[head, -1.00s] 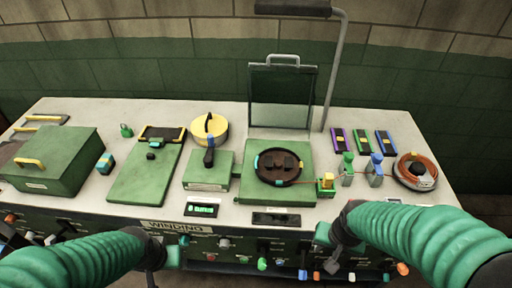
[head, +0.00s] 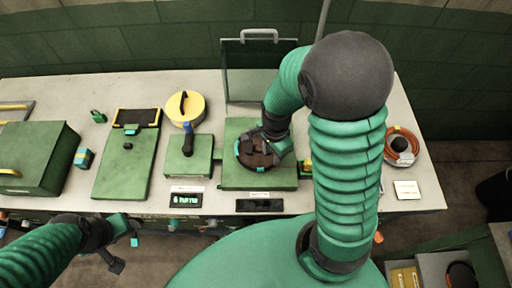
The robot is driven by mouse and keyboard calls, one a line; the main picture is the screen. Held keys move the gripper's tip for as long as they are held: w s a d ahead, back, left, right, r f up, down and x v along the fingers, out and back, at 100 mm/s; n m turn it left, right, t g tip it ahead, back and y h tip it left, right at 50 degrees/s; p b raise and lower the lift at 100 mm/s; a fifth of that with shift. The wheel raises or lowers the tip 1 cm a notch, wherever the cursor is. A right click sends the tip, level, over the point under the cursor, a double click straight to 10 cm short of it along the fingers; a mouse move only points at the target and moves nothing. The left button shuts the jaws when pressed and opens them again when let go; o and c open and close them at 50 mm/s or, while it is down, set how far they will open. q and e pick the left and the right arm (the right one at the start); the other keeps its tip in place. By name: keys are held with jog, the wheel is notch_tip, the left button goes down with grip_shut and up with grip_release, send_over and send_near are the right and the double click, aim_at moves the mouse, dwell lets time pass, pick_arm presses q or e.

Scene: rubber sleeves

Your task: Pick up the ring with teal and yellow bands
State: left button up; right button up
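A dark brown ring (head: 244,158) lies flat on a green square plate (head: 237,181) in the middle of the bench. A teal band shows on its left rim; no yellow band can be made out on it now. My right gripper (head: 276,148) is over the ring's right part and hides it. Whether its fingers touch the ring or are shut cannot be told. My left gripper (head: 126,252) is open and empty, in front of the bench at lower left, well away from the ring. A small teal and yellow piece (head: 83,158) stands beside the green box.
A green box (head: 36,155), a long green board (head: 125,165), a yellow round container (head: 185,107) and a lever unit (head: 188,155) stand left of the plate. An upright framed panel (head: 250,75) is behind it. An orange coil (head: 402,147) lies at right. My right arm covers the bench between.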

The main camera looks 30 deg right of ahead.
aim_at(271, 166)
jog(key=f, duration=0.3)
jog(key=shift+w+f, duration=0.3)
jog(key=shift+f, duration=0.05)
jog(key=f, duration=0.1)
jog(key=d+f, duration=0.1)
jog(key=f, duration=0.1)
jog(key=d+f, duration=0.1)
jog(key=f, duration=0.1)
jog(key=shift+d+f, duration=0.15)
jog(key=shift+d, duration=0.1)
jog(key=shift+f, duration=0.3)
jog(key=shift+w+a, duration=0.1)
jog(key=shift+a, duration=0.45)
jog(key=shift+w+a+r, duration=0.1)
jog(key=shift+a, duration=0.25)
jog(key=c, duration=0.3)
jog(key=shift+c, duration=1.4)
jog(key=shift+d, duration=0.1)
grip_shut()
jog(key=shift+d, duration=0.45)
pick_arm(q)
jog(key=shift+w+d+r, duration=0.1)
jog(key=shift+w+d, duration=0.25)
jog(key=shift+d, duration=0.2)
pick_arm(e)
jog(key=shift+a, duration=0.1)
